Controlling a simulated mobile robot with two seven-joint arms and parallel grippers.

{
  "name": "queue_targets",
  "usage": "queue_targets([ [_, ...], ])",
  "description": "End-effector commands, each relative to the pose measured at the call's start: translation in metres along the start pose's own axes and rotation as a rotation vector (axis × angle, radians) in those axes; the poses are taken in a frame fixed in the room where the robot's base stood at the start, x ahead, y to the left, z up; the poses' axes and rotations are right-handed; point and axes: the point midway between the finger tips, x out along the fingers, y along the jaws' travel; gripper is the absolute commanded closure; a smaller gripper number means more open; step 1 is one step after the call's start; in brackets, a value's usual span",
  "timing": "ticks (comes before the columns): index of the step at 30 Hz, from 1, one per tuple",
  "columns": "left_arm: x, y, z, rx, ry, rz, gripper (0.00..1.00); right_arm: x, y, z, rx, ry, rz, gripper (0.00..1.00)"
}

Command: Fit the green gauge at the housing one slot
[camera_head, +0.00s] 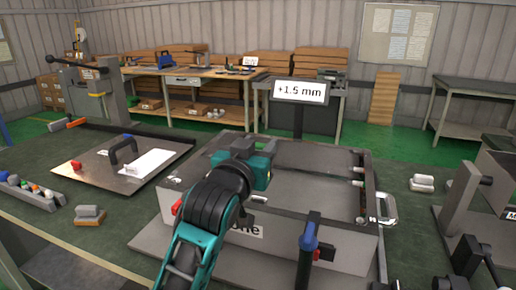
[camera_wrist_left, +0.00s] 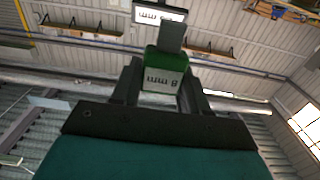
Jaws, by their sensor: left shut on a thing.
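The green gauge (camera_wrist_left: 165,72) is a block with a green top and a pale face with upside-down "mm" lettering. It sits between the two dark fingers of my left gripper (camera_wrist_left: 162,80), which is shut on it. In the head view my left gripper (camera_head: 246,160) is over the left part of the housing (camera_head: 345,240), an open grey box with a label ending in "one". The gauge is not clearly visible there, and my arm hides part of the housing and its label. I cannot tell whether the gauge touches a slot.
A "+1.5 mm" sign (camera_head: 300,91) stands behind the housing. A blue-topped dark post (camera_head: 308,245) rises at the housing's front. A plate with a black handle (camera_head: 123,150) lies left. A tray of small parts (camera_head: 30,192) is far left. A metal bracket (camera_head: 460,200) stands right.

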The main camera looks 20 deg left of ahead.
Motion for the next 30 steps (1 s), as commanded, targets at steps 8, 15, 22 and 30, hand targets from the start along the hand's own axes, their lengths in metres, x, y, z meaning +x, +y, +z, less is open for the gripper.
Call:
queue_targets([
  [8, -0.001, 0.000, 0.003, 0.001, -0.001, 0.003, 0.86, -0.004, 0.000, -0.006, 0.000, 0.001, 0.000, 0.19],
  [15, -0.001, 0.000, 0.029, 0.000, 0.000, 0.003, 0.86, 0.006, 0.000, 0.010, 0.000, 0.000, 0.000, 0.19],
  [22, -0.001, 0.000, 0.048, 0.000, 0.001, 0.002, 0.86, 0.013, -0.001, 0.019, 0.001, -0.003, 0.000, 0.19],
  [30, -0.001, 0.000, 0.057, 0.000, 0.002, 0.003, 0.86, 0.015, -0.001, 0.023, 0.001, -0.005, -0.001, 0.19],
])
